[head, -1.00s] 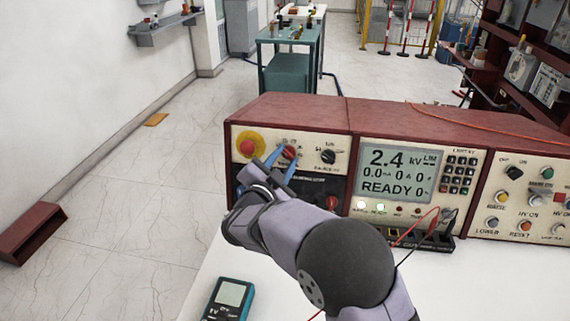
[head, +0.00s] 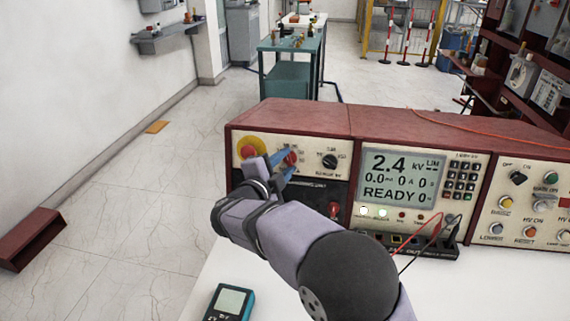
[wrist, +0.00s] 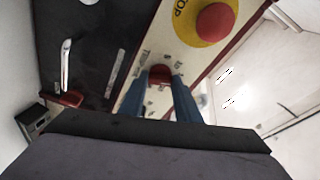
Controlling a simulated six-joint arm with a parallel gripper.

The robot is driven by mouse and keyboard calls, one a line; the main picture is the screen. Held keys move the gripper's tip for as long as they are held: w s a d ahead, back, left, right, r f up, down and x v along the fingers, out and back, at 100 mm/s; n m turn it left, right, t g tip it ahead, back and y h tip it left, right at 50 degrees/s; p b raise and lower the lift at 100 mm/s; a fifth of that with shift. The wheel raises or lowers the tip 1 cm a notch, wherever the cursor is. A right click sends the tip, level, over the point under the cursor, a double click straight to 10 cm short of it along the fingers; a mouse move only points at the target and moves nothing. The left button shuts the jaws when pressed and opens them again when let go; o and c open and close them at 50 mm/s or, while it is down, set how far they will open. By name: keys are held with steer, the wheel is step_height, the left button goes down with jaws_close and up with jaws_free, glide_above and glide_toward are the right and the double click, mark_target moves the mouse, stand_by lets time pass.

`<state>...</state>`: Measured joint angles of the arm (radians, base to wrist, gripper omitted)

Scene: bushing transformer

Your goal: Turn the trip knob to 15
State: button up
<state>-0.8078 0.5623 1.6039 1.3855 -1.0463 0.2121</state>
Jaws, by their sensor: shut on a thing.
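The trip knob (head: 291,159) is a small red knob on the cream upper left panel of the dark red test set, right of the emergency stop. It also shows in the wrist view (wrist: 160,74). My gripper (head: 284,164) has blue fingers closed on the knob's two sides; in the wrist view the fingers (wrist: 160,88) stand on either side of it. Small scale marks surround the knob, but the numbers are too small to read, and the fingers hide some. The display (head: 400,178) reads 2.4 kV and READY.
The red emergency stop (head: 249,149) on its yellow plate sits close left of my gripper. A black knob (head: 330,161) is to the right. A red handle (head: 334,209) juts out below. A teal meter (head: 230,302) lies on the white bench.

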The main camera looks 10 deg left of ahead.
steer(key=o, duration=1)
steer(key=shift+o, duration=0.2)
steer(key=v, duration=0.7)
steer(key=shift+s, duration=0.2)
